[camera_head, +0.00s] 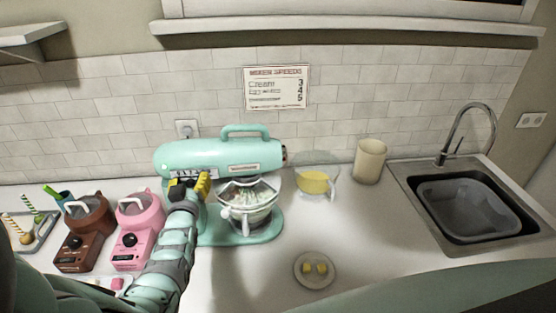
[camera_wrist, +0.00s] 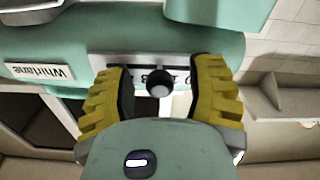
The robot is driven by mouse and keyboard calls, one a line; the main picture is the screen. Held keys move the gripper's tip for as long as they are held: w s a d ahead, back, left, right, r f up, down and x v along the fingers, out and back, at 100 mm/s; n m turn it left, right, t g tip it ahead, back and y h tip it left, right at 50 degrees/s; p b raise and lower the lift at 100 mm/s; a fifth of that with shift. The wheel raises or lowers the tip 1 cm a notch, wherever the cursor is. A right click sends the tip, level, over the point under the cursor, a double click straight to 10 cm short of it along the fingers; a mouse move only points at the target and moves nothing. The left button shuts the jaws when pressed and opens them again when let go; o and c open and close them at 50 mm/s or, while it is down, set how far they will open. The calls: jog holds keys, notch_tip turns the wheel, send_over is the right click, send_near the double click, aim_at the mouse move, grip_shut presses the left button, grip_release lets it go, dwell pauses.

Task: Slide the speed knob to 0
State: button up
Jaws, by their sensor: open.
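The teal stand mixer (camera_head: 226,155) stands on the counter at the back, with its bowl (camera_head: 247,205) below the head. A numbered speed scale (camera_head: 195,171) runs along the side of its head. The round speed knob (camera_wrist: 159,84) shows in the wrist view between my yellow fingers, in front of the scale plate (camera_wrist: 133,63). Parts of the digits are hidden behind the knob and fingers. My gripper (camera_wrist: 160,92) is open around the knob, with a gap on each side. In the head view my gripper (camera_head: 189,187) is at the mixer's side and hides the knob.
Brown (camera_head: 85,235) and pink (camera_head: 136,232) appliances stand left of my arm. A sink (camera_head: 462,207) is at far right.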

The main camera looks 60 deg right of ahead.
jog(key=shift+o, duration=0.4)
grip_shut()
